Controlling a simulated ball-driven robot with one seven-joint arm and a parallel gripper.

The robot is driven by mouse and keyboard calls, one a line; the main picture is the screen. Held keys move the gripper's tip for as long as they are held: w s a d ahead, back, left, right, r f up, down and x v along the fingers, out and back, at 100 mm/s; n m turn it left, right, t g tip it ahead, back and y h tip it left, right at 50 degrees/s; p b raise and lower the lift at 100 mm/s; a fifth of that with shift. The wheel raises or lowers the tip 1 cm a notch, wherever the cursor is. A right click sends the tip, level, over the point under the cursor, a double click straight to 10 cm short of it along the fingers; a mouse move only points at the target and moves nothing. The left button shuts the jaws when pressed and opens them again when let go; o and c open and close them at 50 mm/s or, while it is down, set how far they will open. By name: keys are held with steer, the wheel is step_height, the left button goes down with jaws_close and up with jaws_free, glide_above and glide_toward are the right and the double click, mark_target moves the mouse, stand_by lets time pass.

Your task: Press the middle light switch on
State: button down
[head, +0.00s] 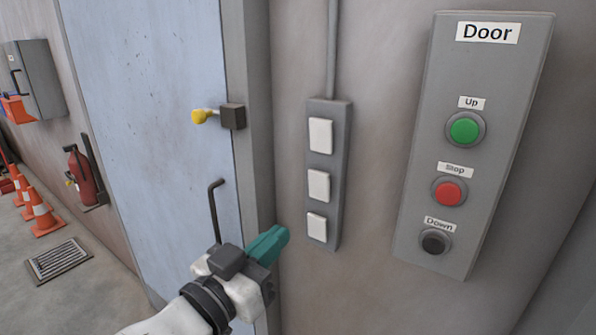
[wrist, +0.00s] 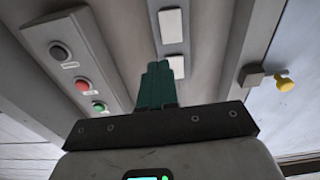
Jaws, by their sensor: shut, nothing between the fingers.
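A narrow grey plate (head: 316,277) on the wall carries three white switches in a column. The middle light switch (head: 318,186) sits between the top switch (head: 320,136) and the bottom switch (head: 316,227). I cannot tell whether any is pressed on. My gripper (head: 281,236), with teal fingers shut and empty, is left of the plate, near the bottom switch's height in the head view. In the wrist view, the fingers (wrist: 159,68) stand before the plate. Two switches show there, the nearer one (wrist: 176,66) partly behind the fingertips; the third is hidden. Contact is not visible.
A grey door control box (head: 425,155) with green, red and black buttons is right of the switches. Left are a blue door (head: 150,110) with a dark handle (head: 214,205) and a yellow knob (head: 201,116) on a dark block. Orange cones (head: 44,215) and an extinguisher (head: 82,175) stand far left.

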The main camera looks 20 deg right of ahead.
steer(key=shift+w+a+r, duration=0.4)
steer(key=shift+a+r, duration=0.3)
steer(key=shift+r, duration=0.15)
steer(key=shift+w+d, duration=0.1)
steer(key=p, duration=0.5)
glide_toward(323, 175)
steer(key=shift+x, duration=3.45)
steer(key=shift+w, duration=0.1)
steer(key=shift+w+d+r, duration=0.1)
steer(key=shift+w+d, duration=0.05)
steer(key=shift+d, duration=0.05)
